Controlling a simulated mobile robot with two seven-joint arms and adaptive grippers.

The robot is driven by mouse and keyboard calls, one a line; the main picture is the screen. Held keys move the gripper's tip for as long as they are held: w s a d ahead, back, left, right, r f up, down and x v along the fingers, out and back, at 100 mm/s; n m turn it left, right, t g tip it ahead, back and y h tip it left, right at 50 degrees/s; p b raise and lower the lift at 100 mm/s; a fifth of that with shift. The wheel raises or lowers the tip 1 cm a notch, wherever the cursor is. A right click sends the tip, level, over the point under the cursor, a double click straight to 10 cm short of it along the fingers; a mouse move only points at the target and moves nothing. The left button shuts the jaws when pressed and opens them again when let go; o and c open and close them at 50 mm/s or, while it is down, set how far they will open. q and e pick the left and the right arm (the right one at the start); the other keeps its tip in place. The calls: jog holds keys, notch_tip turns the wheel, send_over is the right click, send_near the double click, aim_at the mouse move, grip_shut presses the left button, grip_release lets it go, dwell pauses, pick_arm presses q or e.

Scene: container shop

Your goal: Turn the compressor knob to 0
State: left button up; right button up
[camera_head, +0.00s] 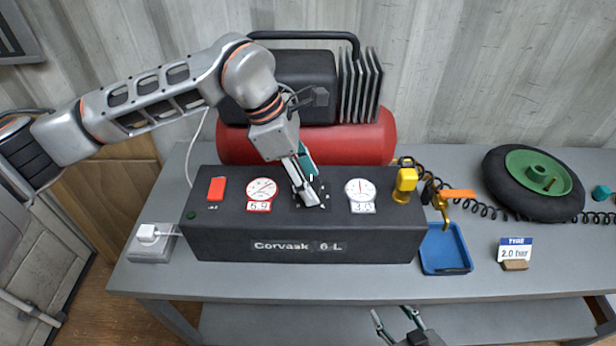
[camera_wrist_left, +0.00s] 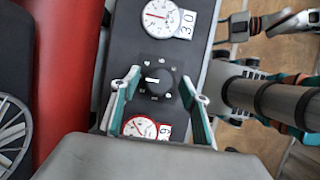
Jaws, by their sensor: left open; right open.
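The compressor (camera_head: 300,242) stands on the bench, with a black control box labelled "Corvask 6 L" in front of a red tank. Its black knob (camera_wrist_left: 158,80) sits in a ring of white marks on the top panel, between two dials. My left gripper (camera_head: 312,200) comes down over the knob and hides it in the head view. In the left wrist view my left gripper (camera_wrist_left: 160,84) is open, with one finger on each side of the knob and gaps to both. My right gripper (camera_head: 396,318) is open and empty, low in front of the bench.
The left dial (camera_head: 261,189) reads about 6.9 and the right dial (camera_head: 360,191) 3.0. A red switch (camera_head: 216,188) and yellow fitting (camera_head: 405,184) flank them. A blue tray (camera_head: 446,250), a wheel (camera_head: 534,182) and a "2.0 bar" sign (camera_head: 514,250) stand to the right.

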pick_arm(q)
jog(key=c, duration=1.1)
